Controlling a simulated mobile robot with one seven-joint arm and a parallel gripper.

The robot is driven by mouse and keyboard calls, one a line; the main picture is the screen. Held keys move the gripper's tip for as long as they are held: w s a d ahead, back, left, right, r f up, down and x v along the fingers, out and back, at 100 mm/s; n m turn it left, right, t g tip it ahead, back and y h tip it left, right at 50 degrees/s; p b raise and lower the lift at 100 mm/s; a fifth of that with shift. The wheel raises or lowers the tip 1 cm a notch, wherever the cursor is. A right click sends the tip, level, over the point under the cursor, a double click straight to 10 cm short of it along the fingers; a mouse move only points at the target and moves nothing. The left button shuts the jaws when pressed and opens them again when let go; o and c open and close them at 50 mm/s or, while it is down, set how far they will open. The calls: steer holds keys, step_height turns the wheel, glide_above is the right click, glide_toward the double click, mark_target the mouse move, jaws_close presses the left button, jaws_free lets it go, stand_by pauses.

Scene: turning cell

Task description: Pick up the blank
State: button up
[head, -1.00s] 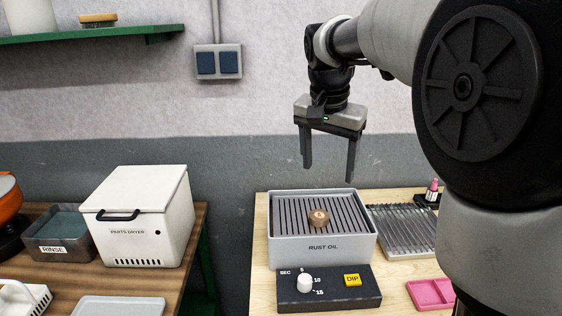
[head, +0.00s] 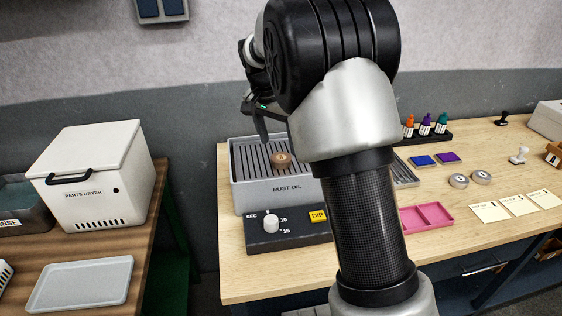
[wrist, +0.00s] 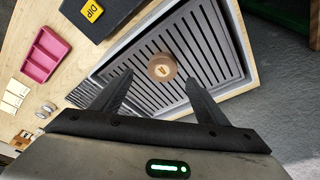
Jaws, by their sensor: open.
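A round copper-brown blank (head: 281,160) with a small pale mark on top lies on the slatted grate of the grey rust oil tray (head: 290,201). In the wrist view the blank (wrist: 162,67) shows just beyond and between my two fingertips, apart from them. My gripper (wrist: 159,79) is open and empty, above the tray. In the head view one finger shows above the tray's back left part; my arm hides the rest of the gripper and the tray's right side.
A control box (head: 272,229) with a dial and yellow DIP button stands before the tray. A pink tray (head: 427,217), two grey discs (head: 459,181), cards (head: 489,211) and ink bottles (head: 425,126) are to the right. A white parts dryer (head: 95,180) stands left, across a gap.

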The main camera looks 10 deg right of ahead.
mark_target(281, 157)
steer(key=shift+x, duration=2.95)
steer(key=shift+w+a, duration=0.15)
steer(key=c, duration=1.3)
